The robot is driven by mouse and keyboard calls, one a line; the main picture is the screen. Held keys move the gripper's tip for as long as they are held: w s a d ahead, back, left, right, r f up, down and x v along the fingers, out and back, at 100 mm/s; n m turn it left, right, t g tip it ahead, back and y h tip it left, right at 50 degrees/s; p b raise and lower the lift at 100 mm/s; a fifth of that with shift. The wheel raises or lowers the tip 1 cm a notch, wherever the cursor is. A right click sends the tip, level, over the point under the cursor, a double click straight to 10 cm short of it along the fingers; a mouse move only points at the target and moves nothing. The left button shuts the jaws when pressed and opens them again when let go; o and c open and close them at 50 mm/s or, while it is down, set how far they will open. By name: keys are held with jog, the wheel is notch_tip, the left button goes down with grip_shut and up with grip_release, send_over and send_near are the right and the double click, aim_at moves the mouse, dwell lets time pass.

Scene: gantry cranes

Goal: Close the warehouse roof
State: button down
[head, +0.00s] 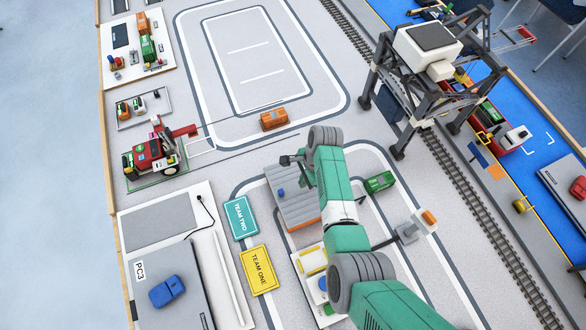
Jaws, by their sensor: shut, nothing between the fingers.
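The warehouse stands near the middle of the head view, partly behind my arm. Its grey ribbed roof panel (288,207) has an orange front edge and a small blue piece (281,193) on top. In front of the panel, an open white section (301,266) shows yellow, white and blue items inside. My green arm hides the right side of both. My gripper (289,160) is a small dark shape just beyond the panel's far edge. It is shut and empty. I cannot tell whether it touches the panel.
A green container (380,182) sits right of my arm, and an orange one (273,119) beyond the gripper. TEAM TWO (240,218) and TEAM ONE (259,270) cards lie left of the warehouse. A gantry crane (425,60) straddles the rail track at right. The looped road area is mostly clear.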

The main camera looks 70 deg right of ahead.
jog(key=v, duration=0.9)
jog(key=shift+w+a+p, duration=0.25)
jog(key=shift+p, duration=0.2)
